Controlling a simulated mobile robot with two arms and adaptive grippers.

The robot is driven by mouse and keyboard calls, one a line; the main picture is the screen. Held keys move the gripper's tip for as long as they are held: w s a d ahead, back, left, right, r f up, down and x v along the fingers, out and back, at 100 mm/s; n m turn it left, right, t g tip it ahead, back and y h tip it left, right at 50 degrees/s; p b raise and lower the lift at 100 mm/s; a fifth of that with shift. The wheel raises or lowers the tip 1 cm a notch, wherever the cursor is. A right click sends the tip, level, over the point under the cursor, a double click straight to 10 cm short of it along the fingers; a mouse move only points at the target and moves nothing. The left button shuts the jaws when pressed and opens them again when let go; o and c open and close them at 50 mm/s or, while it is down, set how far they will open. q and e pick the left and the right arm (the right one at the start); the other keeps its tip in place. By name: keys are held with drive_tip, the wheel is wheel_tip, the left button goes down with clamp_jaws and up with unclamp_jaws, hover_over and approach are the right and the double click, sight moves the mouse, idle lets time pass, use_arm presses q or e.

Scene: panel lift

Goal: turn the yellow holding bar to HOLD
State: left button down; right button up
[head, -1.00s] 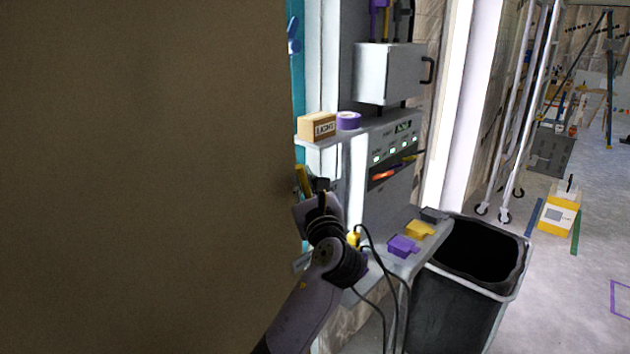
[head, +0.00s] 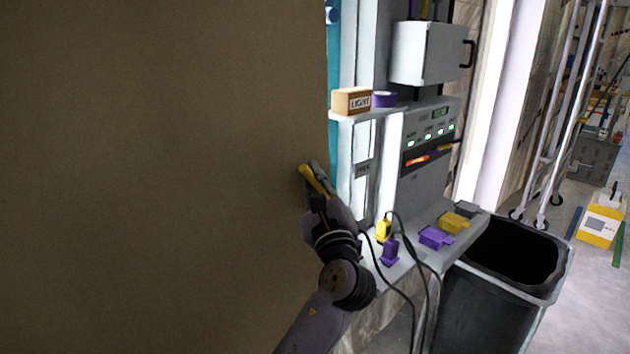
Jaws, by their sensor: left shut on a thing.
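The yellow holding bar (head: 315,180) shows at the right edge of the big brown panel, tilted with its upper end to the left. My left gripper (head: 312,188) is shut on the bar, and its wrist and fingers hide the bar's lower part. A small grey label (head: 363,168) is on the post to the right of the bar; its lettering is too small to read surely. No HOLD mark can be made out. My right gripper is not in view.
The brown panel (head: 150,170) fills the left half. A shelf carries a box marked LIGHT (head: 352,101) and a purple tape roll (head: 385,99). Yellow and purple plugs (head: 390,250) with cables stand right of my arm. A black bin (head: 510,255) is at lower right.

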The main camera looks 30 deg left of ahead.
use_arm(q)
drive_tip(key=c, duration=1.6)
unclamp_jaws()
drive_tip(key=shift+d, duration=0.1)
drive_tip(key=shift+o, duration=0.2)
